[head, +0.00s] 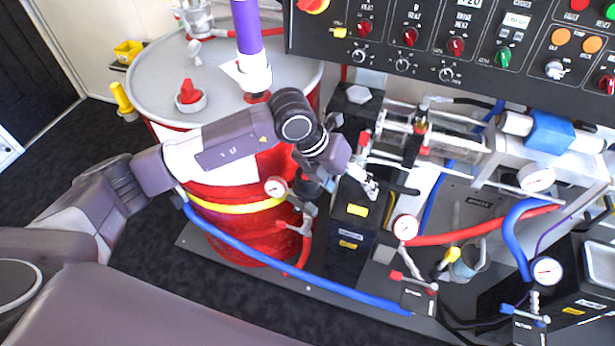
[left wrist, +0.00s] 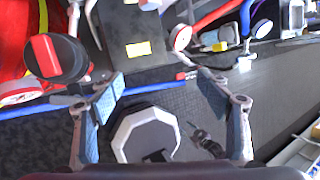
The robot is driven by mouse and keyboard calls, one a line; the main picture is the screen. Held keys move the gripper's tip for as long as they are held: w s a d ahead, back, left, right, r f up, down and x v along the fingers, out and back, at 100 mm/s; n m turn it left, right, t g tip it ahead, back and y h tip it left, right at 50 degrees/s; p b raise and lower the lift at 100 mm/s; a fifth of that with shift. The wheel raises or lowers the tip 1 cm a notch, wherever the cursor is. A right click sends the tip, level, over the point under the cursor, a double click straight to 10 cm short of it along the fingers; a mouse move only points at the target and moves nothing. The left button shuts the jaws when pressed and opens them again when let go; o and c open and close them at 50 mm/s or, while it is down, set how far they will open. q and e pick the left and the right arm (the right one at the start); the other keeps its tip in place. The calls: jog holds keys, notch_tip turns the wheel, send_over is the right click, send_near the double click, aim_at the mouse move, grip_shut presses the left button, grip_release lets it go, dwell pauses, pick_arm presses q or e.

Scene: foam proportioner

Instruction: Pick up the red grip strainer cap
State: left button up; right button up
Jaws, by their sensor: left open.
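The red grip strainer cap (left wrist: 58,56) shows at the upper left of the left wrist view as a round black cap with a red bar across it. In the head view my left arm hides most of that spot, and I cannot make out the cap clearly. My left gripper (head: 367,178) is open and empty over the black box beside the red drum. In the left wrist view the cap lies left of the fingers, apart from them. My right gripper is not in view.
The red drum (head: 230,225) stands left, with another red knob (head: 188,92) on its lid. The black box (head: 350,225) carries yellow labels. Gauges, clear tubes and hoses crowd the right. A blue hose (head: 270,266) runs across the front. The control panel (head: 480,50) overhangs the back.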

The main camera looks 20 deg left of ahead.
aim_at(304, 181)
pick_arm(q)
jog(key=w+a+y, duration=0.1)
jog(key=a, duration=0.2)
jog(key=w+a+y, duration=0.1)
jog(key=a+y, duration=0.1)
jog(key=a, duration=0.2)
jog(key=w+a+n+y, duration=0.1)
jog(key=a, duration=0.3)
jog(key=shift+w+a+r+t+y, duration=0.15)
jog(key=shift+w+t+y, duration=0.15)
jog(key=shift+w+t, duration=0.1)
jog(key=shift+w+a, duration=0.1)
jog(key=shift+a, duration=0.25)
jog(key=p+x, duration=0.2)
jog(key=x, duration=0.5)
jog(key=shift+w+f, duration=0.2)
jog(key=shift+f, duration=0.1)
jog(key=shift+c, duration=0.2)
jog(key=c, duration=1.2)
jog(key=shift+c, duration=0.6)
jog(key=shift+r, duration=0.2)
